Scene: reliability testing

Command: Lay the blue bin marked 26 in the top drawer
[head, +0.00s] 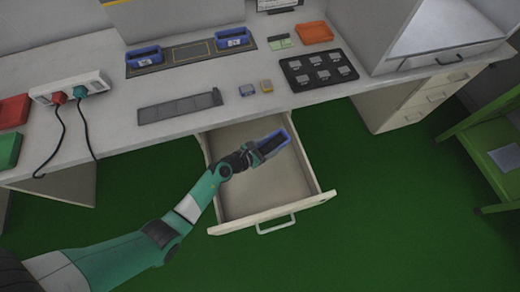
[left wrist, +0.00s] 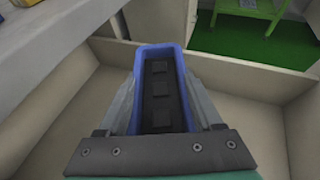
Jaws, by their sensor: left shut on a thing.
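A blue bin (head: 274,142) with a dark inside is held by my left gripper (head: 262,148) over the open top drawer (head: 240,205). In the left wrist view the bin (left wrist: 158,52) sits between the two fingers of my left gripper (left wrist: 162,100), with several dark square pieces in it. The drawer (left wrist: 255,92) looks empty around it. Whether the bin touches the drawer floor I cannot tell. The number on this bin is not readable. My right gripper is not in view.
Two more blue bins (head: 144,56) (head: 234,38) stand on a dark mat at the back of the desk. A black tray (head: 318,70), an orange tray (head: 314,32) and a power strip (head: 70,88) are on the desk. A green chair (head: 490,145) stands at the right.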

